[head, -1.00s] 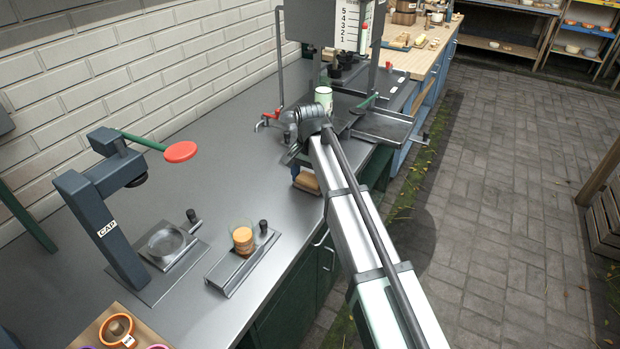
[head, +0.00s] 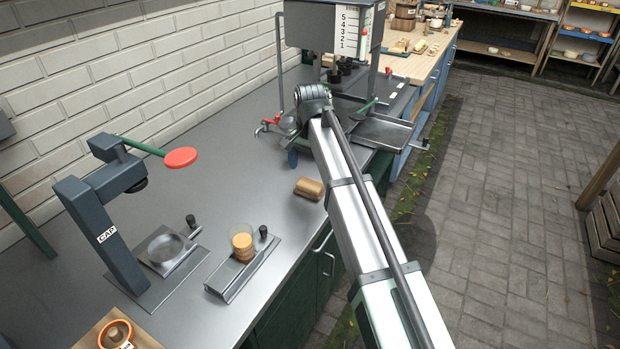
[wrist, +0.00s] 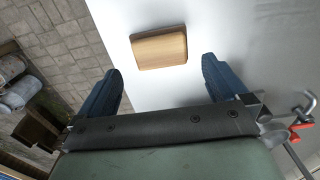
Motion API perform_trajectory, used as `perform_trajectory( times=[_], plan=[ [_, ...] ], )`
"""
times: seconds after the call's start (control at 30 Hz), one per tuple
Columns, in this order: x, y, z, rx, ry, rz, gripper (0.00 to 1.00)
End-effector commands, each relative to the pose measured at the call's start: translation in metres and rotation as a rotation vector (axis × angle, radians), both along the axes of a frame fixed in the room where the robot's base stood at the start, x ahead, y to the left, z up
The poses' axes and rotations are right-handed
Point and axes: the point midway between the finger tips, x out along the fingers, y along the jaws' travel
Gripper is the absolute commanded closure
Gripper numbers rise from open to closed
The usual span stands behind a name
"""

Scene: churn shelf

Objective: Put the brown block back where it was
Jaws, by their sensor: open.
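The brown block (head: 309,188) lies on the grey metal counter (head: 215,150), close to its front edge and just left of my arm. It also shows in the wrist view (wrist: 159,47), beyond my fingertips and roughly between their lines. My gripper (wrist: 158,88) is open and empty, with its two blue fingers apart and the block clear of both. In the head view my arm hides most of the gripper; a blue finger shows behind the block.
A red-handled tap (head: 268,125) stands behind my gripper. A capping press (head: 105,210) and a small stand with an orange-brown stack in a clear cup (head: 242,243) are to the left. Bare counter lies between them and the block.

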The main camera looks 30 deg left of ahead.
Motion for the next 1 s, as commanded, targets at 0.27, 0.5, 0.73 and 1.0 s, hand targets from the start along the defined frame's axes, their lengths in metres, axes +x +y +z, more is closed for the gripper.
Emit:
perform_trajectory(
  times=[0.27, 0.5, 0.73, 1.0],
  plan=[
    [0.001, 0.001, 0.042, 0.001, -0.001, 0.0, 0.0],
    [0.0, 0.0, 0.054, 0.0, 0.0, 0.0, 0.0],
    [0.0, 0.0, 0.055, 0.0, 0.0, 0.0, 0.0],
    [0.0, 0.0, 0.054, 0.0, 0.0, 0.0, 0.0]
  ],
)
